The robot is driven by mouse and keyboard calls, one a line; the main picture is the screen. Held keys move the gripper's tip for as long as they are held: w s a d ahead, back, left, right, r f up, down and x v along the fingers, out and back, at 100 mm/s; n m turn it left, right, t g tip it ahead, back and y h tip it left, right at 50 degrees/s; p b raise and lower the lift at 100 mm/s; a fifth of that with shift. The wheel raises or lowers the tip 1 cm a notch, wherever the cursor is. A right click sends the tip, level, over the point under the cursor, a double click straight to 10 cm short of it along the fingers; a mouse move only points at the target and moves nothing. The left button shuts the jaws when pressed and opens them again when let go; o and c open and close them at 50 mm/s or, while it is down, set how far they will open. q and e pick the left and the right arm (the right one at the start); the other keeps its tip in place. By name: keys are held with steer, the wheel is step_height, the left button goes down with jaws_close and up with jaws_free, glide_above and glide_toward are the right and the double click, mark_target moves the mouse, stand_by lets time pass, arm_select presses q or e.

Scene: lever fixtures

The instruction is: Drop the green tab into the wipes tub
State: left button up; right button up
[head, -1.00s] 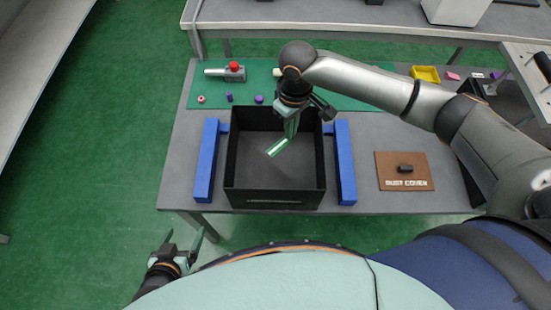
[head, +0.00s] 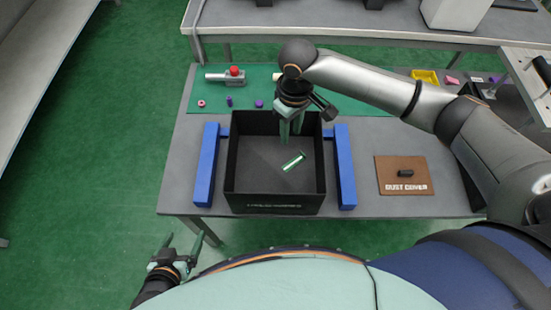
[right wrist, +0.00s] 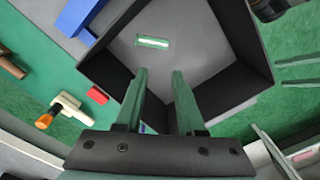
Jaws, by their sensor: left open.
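The green tab (head: 293,161), with a pale stripe, appears to lie inside the black open tub (head: 277,202). In the right wrist view the tab (right wrist: 152,42) shows against the grey floor of the tub (right wrist: 112,74). The lettering on the tub's front is too small to read surely. My right gripper (head: 290,138) points down over the back of the tub. In the right wrist view its fingers (right wrist: 160,72) are apart with nothing between them, clear of the tab. My left gripper (head: 183,241) is open and empty, low at the left, away from the table.
Blue bars (head: 206,165) flank the tub on both sides. A brown dust cover plate (head: 403,176) with a dark handle lies to the right. A red-knobbed fixture (head: 232,75) and small purple parts (head: 259,104) sit on the green mat behind. A yellow tray (head: 425,77) stands back right.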

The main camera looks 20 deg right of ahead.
step_height(320, 180, up, 11)
steer(key=p, duration=0.1)
stand_by(0.7)
